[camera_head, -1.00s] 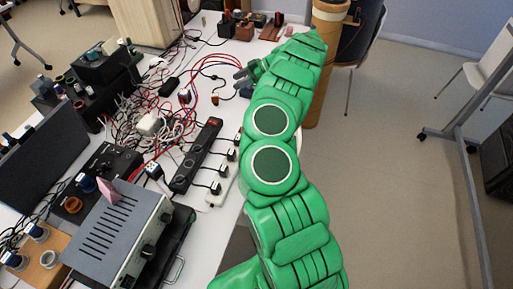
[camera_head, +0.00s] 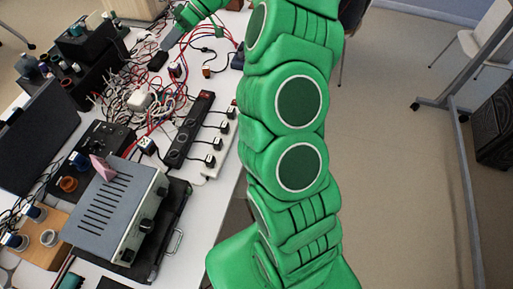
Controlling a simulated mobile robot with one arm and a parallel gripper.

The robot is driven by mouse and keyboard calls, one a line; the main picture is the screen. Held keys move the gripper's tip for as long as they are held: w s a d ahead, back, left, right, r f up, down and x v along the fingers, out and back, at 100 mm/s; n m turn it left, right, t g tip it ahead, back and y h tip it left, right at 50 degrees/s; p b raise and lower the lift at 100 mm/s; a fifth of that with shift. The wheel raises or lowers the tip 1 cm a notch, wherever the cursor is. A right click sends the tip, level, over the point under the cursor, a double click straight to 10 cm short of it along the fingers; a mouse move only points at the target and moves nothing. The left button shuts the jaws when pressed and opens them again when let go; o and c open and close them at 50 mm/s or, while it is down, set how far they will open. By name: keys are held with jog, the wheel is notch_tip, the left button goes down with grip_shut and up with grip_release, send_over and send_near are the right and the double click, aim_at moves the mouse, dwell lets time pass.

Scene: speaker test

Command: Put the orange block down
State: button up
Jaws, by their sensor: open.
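My gripper (camera_head: 171,38) is small and grey at the end of my green arm, near the top of the head view, above the cable-strewn part of the table. It is open, and I see nothing held in it. I cannot make out a clear orange block. A small orange-brown piece (camera_head: 207,71) lies on the table among red cables, to the right of and below my gripper. It is too small to tell whether it is the block.
My arm covers the table's right edge. Floor lies beyond.

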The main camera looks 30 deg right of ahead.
jog(key=s+a+r+m+g+h, duration=0.1)
jog(key=s+a+r+m+h, duration=0.15)
jog(key=s, duration=0.85)
jog(key=s+a+r+m+g+h, duration=0.1)
jog(key=s+a+r+h, duration=0.25)
jog(key=s, duration=0.85)
jog(key=s+d+f+m+h, duration=0.1)
jog(key=s+d+m+h, duration=0.1)
jog(key=s, duration=0.9)
jog(key=s+d+f+m+h, duration=0.1)
jog(key=s+d+m+h, duration=0.2)
jog(key=s, duration=0.9)
jog(key=d+m, duration=0.2)
jog(key=d, duration=0.1)
jog(key=shift+d+f+t, duration=0.3)
jog(key=shift+d+f, duration=0.05)
jog(key=shift+f, duration=0.05)
